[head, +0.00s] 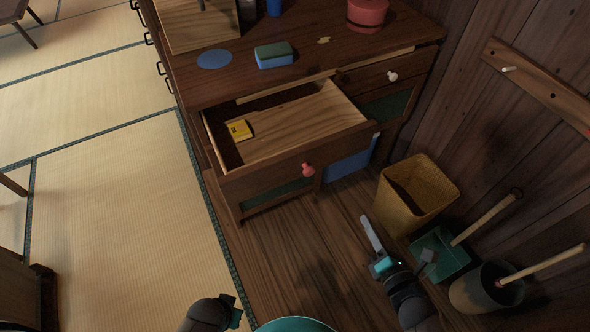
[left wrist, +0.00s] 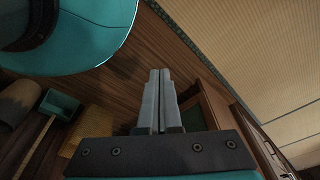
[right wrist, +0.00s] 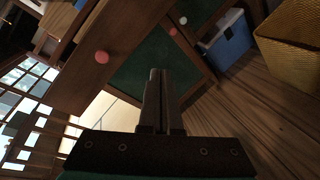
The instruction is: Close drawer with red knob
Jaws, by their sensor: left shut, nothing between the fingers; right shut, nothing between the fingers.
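The drawer (head: 290,160) with the red knob (head: 308,169) is pulled out of the dark wooden cabinet, and a yellow item (head: 239,130) lies inside it. In the right wrist view the red knob (right wrist: 101,57) shows on the drawer front, up and left of the fingers. My right gripper (head: 369,228) is shut and empty, below and to the right of the knob and apart from the drawer. It also shows in the right wrist view (right wrist: 160,75). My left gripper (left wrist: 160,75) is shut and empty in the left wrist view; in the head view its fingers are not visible.
A woven yellow bin (head: 415,192), a green dustpan (head: 441,253) and a dark bucket (head: 487,289) stand on the right, close to my right arm. A sponge (head: 274,55), a blue disc (head: 214,59) and a red pot (head: 367,14) are on the cabinet top.

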